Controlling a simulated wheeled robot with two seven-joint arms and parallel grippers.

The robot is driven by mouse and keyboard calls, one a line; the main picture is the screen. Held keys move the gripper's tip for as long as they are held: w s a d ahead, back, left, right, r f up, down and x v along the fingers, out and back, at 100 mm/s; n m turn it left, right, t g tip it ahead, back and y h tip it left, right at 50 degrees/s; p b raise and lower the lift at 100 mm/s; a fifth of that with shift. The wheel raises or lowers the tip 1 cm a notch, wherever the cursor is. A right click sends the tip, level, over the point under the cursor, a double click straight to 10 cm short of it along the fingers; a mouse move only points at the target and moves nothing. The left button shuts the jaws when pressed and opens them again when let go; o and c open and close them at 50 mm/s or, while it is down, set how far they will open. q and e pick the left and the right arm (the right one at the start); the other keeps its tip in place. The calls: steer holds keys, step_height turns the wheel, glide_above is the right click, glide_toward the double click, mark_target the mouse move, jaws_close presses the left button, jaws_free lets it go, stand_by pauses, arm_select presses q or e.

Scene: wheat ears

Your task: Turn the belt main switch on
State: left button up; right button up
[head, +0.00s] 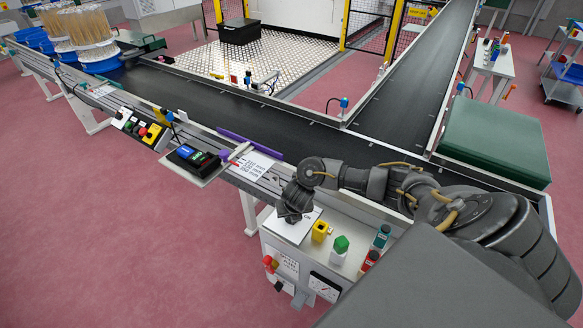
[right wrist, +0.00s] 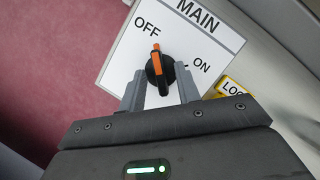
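The main switch (right wrist: 158,68) is a black rotary knob with an orange pointer on a white panel (right wrist: 118,65) marked MAIN, OFF and ON. The pointer is turned toward OFF. In the right wrist view my right gripper (right wrist: 160,80) has one finger on each side of the knob, spread apart; whether they touch it is unclear. In the head view my right gripper (head: 292,212) is over the white panel (head: 304,228) on the control cabinet (head: 338,262), and it hides the knob. My left gripper is out of view.
The conveyor belt (head: 250,110) runs behind.

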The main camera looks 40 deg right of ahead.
steer(key=shift+w+f, duration=0.1)
steer(key=shift+f, duration=0.1)
jaws_close()
steer(key=shift+a, duration=0.1)
